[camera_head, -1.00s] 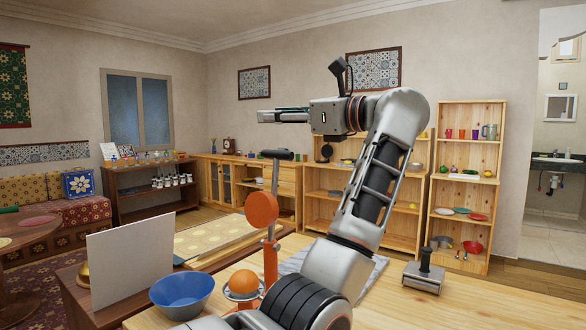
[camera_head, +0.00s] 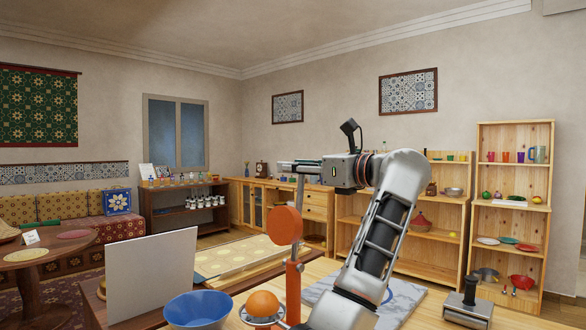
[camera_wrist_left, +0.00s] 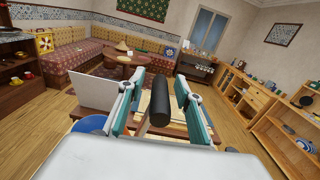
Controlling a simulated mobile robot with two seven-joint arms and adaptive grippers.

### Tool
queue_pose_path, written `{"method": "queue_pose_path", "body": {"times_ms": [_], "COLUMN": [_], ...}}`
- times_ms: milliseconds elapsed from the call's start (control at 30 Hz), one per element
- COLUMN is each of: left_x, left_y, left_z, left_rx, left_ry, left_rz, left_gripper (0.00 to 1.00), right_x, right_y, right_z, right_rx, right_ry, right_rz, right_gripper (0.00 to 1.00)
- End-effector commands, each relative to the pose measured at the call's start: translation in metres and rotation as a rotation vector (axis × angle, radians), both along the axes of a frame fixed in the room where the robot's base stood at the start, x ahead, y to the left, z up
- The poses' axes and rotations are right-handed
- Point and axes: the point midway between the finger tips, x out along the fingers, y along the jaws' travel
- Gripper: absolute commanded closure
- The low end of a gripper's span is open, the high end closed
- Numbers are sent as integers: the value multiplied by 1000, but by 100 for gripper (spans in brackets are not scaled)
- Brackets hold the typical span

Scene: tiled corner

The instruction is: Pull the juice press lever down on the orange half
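The orange juice press (camera_head: 293,285) stands on the table, with a round orange disc (camera_head: 286,225) on its upright. An orange half (camera_head: 263,304) sits on the press below and left of the disc. The lever (camera_head: 299,195) rises steeply from the press; my gripper hides its top in the head view. My left gripper (camera_head: 284,166) is at the lever's top. In the left wrist view, the black lever handle (camera_wrist_left: 160,103) lies between the two open fingers, with gaps visible on both sides. My right gripper is not in view.
A blue bowl (camera_head: 197,309) stands left of the press. An upright pale panel (camera_head: 152,274) is farther left. A grey cloth (camera_head: 400,304) and a metal tamper-like tool (camera_head: 469,301) lie to the right. Wooden shelves (camera_head: 510,210) stand at the back right.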

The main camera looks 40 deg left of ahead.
Motion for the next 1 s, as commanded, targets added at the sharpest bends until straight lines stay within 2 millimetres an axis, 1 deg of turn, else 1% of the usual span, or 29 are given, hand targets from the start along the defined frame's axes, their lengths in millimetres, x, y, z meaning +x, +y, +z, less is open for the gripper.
{"method": "queue_pose_path", "body": {"times_ms": [33,133,433,467,500,567,600,833,1000], "left_x": [0,1,1,1,1,1,1,1,-1], "left_y": [5,11,14,14,14,14,14,15,21], "left_z": [0,0,1,0,0,0,0,0,0], "left_rx": [2,1,1,1,1,1,0,0,-4], "left_ry": [0,1,0,0,0,0,0,-4,-32], "left_rz": [2,0,-1,-1,0,0,0,0,1], "left_gripper": [66,66,66,71,81,97,100,100,100], "right_x": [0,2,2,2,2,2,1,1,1], "right_y": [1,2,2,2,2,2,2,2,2], "right_z": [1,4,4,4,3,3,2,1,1], "right_rx": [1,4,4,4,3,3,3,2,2], "right_ry": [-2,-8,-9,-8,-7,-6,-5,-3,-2], "right_rz": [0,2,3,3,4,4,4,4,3], "right_gripper": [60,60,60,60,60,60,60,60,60]}}
